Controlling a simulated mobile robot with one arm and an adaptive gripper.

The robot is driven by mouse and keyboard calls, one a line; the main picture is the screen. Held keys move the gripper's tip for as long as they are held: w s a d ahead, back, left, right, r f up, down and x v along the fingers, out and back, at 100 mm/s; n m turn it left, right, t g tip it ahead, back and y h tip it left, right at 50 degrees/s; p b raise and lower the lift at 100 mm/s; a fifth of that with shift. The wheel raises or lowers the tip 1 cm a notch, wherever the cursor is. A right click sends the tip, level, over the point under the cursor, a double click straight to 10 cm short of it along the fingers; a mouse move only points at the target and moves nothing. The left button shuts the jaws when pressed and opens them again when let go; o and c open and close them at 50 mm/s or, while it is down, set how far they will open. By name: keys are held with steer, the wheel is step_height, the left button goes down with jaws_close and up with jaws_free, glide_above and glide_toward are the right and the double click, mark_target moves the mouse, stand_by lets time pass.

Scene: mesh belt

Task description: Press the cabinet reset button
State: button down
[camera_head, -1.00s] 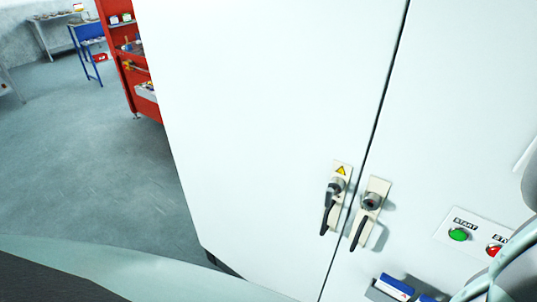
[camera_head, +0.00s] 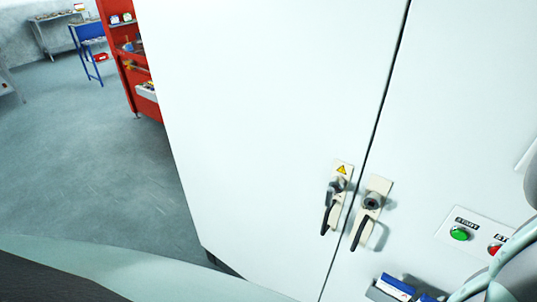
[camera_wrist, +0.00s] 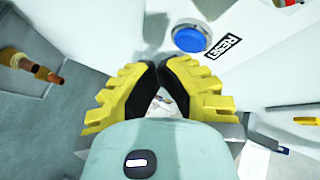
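The blue reset button (camera_wrist: 190,38) is in the wrist view, round with a pale ring, on a white panel. A "RESET" label (camera_wrist: 223,47) sits to its right. My gripper (camera_wrist: 158,66) has yellow fingers with black pads; the tips are together with nothing held. The fingertips appear just below and left of the button in the picture, and a gap seems to remain between them and it. The white cabinet (camera_head: 270,110) fills the head view, where the reset button and my fingers do not show.
A green START button (camera_head: 459,233) and a red button (camera_head: 494,249) are on the cabinet's right door. Two door handles (camera_head: 333,200) (camera_head: 368,215) stick out near the seam. A red shelf (camera_head: 130,60) stands behind at left. Brownish pipe ends (camera_wrist: 32,66) show at the wrist view's left.

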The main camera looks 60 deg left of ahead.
steer(key=s, duration=0.1)
steer(key=s+d+b, duration=0.1)
steer(key=s, duration=0.1)
steer(key=s+b, duration=0.1)
steer(key=shift+s+d, duration=0.4)
steer(key=shift+d, duration=0.1)
stand_by(0.4)
